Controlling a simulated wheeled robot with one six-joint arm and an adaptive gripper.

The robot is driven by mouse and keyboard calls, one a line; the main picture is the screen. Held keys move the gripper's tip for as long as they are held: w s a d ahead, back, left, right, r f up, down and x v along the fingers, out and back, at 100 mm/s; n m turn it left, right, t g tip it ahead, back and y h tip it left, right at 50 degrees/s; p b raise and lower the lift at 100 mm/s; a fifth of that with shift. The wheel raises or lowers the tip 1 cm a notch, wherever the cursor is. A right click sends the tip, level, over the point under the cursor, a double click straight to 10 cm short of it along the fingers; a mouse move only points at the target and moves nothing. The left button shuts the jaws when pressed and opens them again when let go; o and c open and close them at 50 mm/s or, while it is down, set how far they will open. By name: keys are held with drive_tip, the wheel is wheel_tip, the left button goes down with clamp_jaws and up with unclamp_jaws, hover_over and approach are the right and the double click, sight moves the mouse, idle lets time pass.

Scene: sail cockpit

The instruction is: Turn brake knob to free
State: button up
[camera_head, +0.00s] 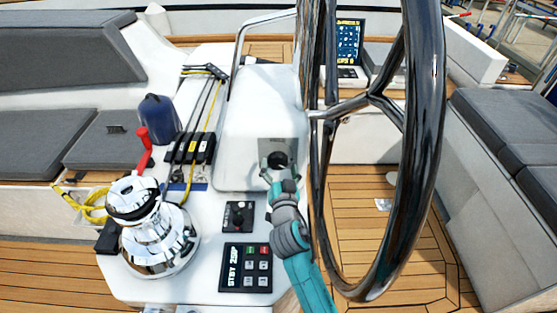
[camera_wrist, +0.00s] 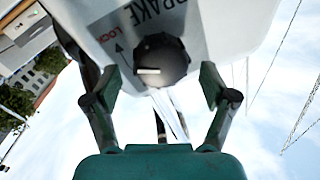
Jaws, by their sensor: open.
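The brake knob (camera_wrist: 160,62) is a dark round knob with a pale pointer line, on a plate marked BRAKE and LOCK in the wrist view. The pointer line lies roughly level in that picture. In the head view the knob (camera_head: 277,158) is on a grey plate on the white pedestal, just beyond my gripper. My gripper (camera_wrist: 160,90) is open, its two fingers apart on either side of the knob. It also shows in the head view (camera_head: 277,166). I cannot tell whether the fingers touch the knob.
The large steering wheel (camera_head: 425,150) stands close to the right of my arm. A chrome winch (camera_head: 158,240) with a red-handled lever (camera_head: 144,148) is at the left. A control panel (camera_head: 246,267) and a small dial (camera_head: 238,216) lie left of my arm.

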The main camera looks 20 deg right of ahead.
sight(279, 164)
drive_tip(key=shift+x, duration=1.55)
drive_tip(key=c, duration=1.2)
drive_tip(key=shift+o, duration=0.2)
